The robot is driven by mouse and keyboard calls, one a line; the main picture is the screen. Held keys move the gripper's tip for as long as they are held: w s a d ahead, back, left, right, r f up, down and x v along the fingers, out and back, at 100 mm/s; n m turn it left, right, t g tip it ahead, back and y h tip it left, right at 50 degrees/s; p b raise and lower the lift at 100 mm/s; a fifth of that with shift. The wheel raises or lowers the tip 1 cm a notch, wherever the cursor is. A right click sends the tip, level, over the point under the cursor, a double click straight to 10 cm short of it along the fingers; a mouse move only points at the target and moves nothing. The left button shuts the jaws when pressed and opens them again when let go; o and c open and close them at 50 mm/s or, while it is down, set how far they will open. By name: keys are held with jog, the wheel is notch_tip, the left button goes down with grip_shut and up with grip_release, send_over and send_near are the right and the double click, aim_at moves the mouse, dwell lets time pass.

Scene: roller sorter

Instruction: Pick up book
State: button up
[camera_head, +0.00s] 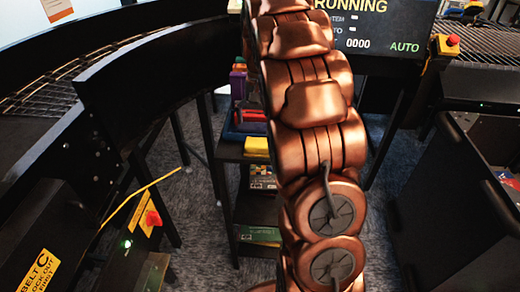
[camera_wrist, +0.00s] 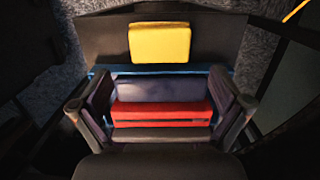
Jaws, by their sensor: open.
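In the wrist view, my gripper (camera_wrist: 160,108) is open, with one finger at each side of a red block-like item (camera_wrist: 162,112) that may be a book. A dark blue-grey item (camera_wrist: 160,89) lies just beyond the red one, also between the fingers. Whether the fingers touch either item cannot be told. A small dark shelf stand (camera_head: 228,152) holds purple, blue and red items on top. Flat book-like items, one patterned (camera_head: 262,178) and one green (camera_head: 258,236), lie on its lower levels.
A yellow block (camera_wrist: 160,43) sits beyond the red item. A curved black conveyor (camera_head: 150,75) stands at the left, with a yellow cable (camera_head: 140,192) below it. A dark cabinet (camera_head: 450,200) stands at the right, and a display (camera_head: 385,35) is behind my arm.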

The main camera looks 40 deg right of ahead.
aim_at(259, 142)
jog(key=shift+w+d+f, duration=0.3)
jog(key=shift+d, duration=0.2)
jog(key=shift+s+a+f+p, duration=0.1)
jog(key=shift+f+p, duration=0.1)
jog(key=shift+f, duration=0.45)
jog(key=shift+s+a+f+p, duration=0.1)
jog(key=shift+f+p, duration=0.05)
jog(key=shift+f, duration=0.45)
jog(key=shift+s+a+f+p, duration=0.2)
jog(key=shift+f+p, duration=0.15)
jog(key=shift+f, duration=0.15)
jog(key=shift+s+a+f+p, duration=0.15)
jog(key=shift+f+p, duration=0.15)
jog(key=shift+f, duration=0.15)
jog(key=shift+s+a+f+p, duration=0.15)
jog(key=shift+f+p, duration=0.25)
jog(key=shift+f, duration=1.15)
jog(key=c, duration=0.9)
